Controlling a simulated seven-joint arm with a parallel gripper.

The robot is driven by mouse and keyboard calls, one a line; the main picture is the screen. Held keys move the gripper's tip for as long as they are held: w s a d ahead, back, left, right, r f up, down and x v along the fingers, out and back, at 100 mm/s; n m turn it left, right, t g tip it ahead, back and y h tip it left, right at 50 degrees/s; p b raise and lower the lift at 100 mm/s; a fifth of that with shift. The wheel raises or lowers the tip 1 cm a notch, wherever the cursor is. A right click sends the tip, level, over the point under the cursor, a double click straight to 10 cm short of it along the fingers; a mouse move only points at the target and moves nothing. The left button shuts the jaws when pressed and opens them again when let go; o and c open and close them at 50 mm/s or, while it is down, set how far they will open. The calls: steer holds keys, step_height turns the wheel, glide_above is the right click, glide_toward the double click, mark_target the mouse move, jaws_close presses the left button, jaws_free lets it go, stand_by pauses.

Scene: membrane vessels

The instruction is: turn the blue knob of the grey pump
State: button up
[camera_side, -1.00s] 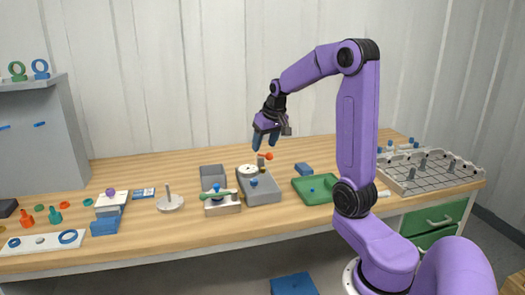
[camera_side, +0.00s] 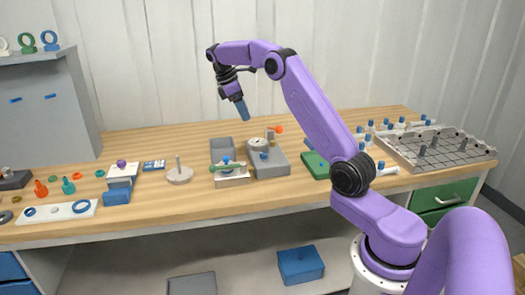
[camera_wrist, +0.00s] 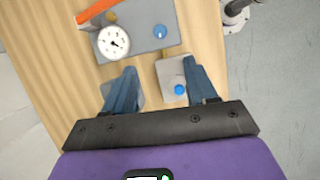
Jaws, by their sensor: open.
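The grey pump (camera_side: 283,167) stands on the bench in the middle of the side view, with a round white gauge (camera_side: 258,143) and an orange lever tip (camera_side: 279,130). Its blue knob (camera_side: 264,156) sits on the grey body. In the wrist view the pump (camera_wrist: 145,49) is at the top, with the blue knob (camera_wrist: 160,31) right of the gauge (camera_wrist: 114,42). My gripper (camera_side: 242,112) is open and empty above the bench, left of and higher than the pump. In the wrist view its blue fingers (camera_wrist: 160,82) are apart, below the knob in the picture, not touching it.
A second unit with a blue knob (camera_wrist: 180,89) and green handle (camera_side: 226,167) stands left of the pump, partly between my fingers in the wrist view. A green tray (camera_side: 314,163) is partly hidden by my arm. A grey rack (camera_side: 440,150) stands right.

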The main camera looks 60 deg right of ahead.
mark_target(264, 153)
steer(key=x, duration=1.7)
steer(key=shift+s+f, duration=0.15)
